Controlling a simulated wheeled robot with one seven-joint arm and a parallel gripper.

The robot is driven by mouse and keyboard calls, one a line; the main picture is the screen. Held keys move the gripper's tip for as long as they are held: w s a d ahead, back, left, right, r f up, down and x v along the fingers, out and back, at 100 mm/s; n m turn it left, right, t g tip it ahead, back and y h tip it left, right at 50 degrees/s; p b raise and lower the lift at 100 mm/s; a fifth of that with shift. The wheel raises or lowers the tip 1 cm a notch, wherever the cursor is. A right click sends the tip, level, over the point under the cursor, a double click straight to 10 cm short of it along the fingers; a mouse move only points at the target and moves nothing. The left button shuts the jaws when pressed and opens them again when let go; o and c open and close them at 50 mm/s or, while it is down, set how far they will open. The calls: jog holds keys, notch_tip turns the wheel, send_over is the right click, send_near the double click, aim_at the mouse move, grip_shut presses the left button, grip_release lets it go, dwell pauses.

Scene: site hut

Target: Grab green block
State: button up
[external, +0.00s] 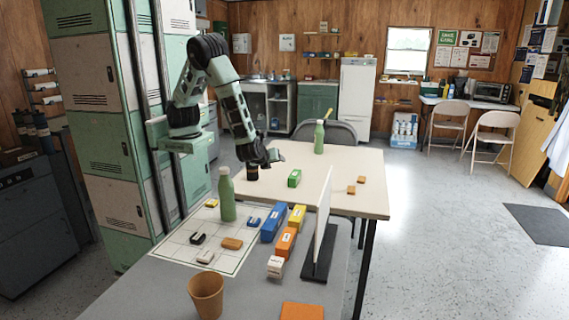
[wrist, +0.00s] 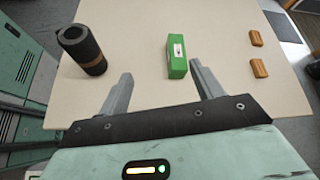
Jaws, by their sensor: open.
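The green block (external: 294,178) stands on the cream table (external: 350,200), a small box with a white label. In the wrist view the green block (wrist: 177,57) is just beyond my fingertips, nearer the right finger. My gripper (external: 272,157) is open and empty, above the table to the left of the block in the external view. Its two fingers also show apart in the wrist view (wrist: 161,72), with nothing between them.
A black and brown cylinder (wrist: 82,50) stands left of the block; two small orange blocks (wrist: 257,53) lie to the right. A green bottle (external: 319,137) stands at the table's back. A white upright panel (external: 322,222) and several coloured boxes stand in front on a grey table.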

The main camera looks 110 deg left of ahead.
jog(key=w+d+f+m+t, duration=0.1)
jog(key=d+f+m+t, duration=0.1)
jog(key=d+f+m, duration=0.15)
send_near(293, 174)
jog(key=shift+w+a+f+n+p, duration=0.2)
jog(key=shift+w+a+f, duration=0.1)
jog(key=shift+a+f, duration=0.25)
jog(key=shift+w+a+f+n+p, duration=0.15)
jog(key=shift+w+a+f, duration=0.2)
jog(key=shift+f, duration=0.3)
jog(key=x, duration=0.3)
jog(key=p+x, duration=0.1)
jog(key=shift+a+r, duration=0.2)
jog(key=shift+a, duration=0.45)
jog(key=shift+a+f, duration=0.2)
jog(key=shift+a, duration=0.15)
jog(key=c, duration=1.1)
